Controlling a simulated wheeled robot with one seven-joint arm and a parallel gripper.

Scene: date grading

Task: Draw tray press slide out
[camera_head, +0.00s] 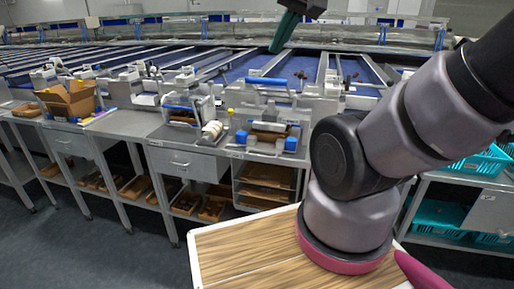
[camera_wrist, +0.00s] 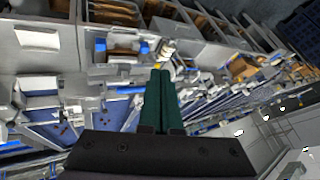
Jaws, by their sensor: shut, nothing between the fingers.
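My gripper (camera_head: 278,46) is at the top middle of the head view, raised in the air above the far machinery. Its dark green fingers are together and empty; in the wrist view the fingertips (camera_wrist: 160,72) point up the picture. A small bench device with two blue blocks (camera_head: 291,143), which looks like the tray press, stands on the grey bench at centre. It also shows in the wrist view (camera_wrist: 116,47), beyond the fingertips. My gripper is well apart from it. I cannot tell its slide or how far out it is.
A white and tan roller (camera_head: 212,130) lies left of the device. A cardboard box (camera_head: 68,101) stands at far left. Shelves with brown trays (camera_head: 268,176) are under the bench. A wooden-topped surface (camera_head: 245,252) is in front. Teal crates (camera_head: 440,216) stand at right.

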